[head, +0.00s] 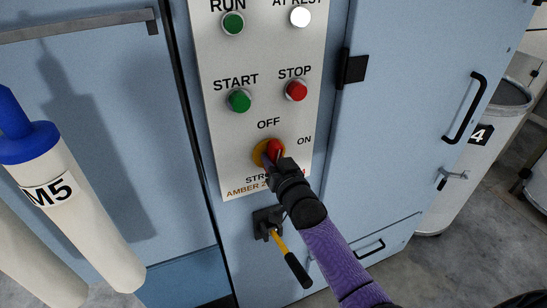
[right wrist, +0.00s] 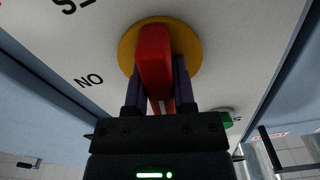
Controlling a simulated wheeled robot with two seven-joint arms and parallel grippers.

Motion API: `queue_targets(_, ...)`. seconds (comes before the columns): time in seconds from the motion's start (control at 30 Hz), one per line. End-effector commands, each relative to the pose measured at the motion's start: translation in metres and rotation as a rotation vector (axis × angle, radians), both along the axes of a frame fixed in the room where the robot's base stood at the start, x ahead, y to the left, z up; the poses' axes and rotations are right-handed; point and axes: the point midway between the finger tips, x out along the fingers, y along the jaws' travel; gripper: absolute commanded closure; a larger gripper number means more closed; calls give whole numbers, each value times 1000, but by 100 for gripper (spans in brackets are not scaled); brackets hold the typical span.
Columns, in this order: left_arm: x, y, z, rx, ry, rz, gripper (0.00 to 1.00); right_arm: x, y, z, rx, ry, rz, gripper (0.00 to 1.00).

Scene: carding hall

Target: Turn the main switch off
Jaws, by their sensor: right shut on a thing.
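The main switch (head: 274,147) is a red handle on a round yellow disc, low on the pale control panel (head: 215,135). OFF is printed above it and ON to its right. My right gripper (head: 273,158) reaches it from below and covers part of it. In the right wrist view the red handle (right wrist: 154,60) stands between the two fingers, which are shut on its sides. The yellow disc (right wrist: 193,45) shows behind it. I cannot tell exactly which mark the handle points to. My left gripper is not in view.
Above the switch are a green START button (head: 239,101) and a red STOP button (head: 296,90). A yellow-and-black lever (head: 283,245) sticks out below the panel. White cylinders, one marked M5 (head: 85,215), stand at left. A door handle (head: 465,108) juts out at right.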

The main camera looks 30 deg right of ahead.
Motion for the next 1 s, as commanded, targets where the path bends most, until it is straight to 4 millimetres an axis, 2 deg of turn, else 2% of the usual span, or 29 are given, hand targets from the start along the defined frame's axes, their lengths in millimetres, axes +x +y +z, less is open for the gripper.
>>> queue_targets(0.4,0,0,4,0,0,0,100,0,0,-1,-175,14,1,100)
queue_targets(0.97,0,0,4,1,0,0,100,0,0,-2,-202,16,0,100)
queue_targets(1.0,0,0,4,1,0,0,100,0,0,-2,-202,17,0,63)
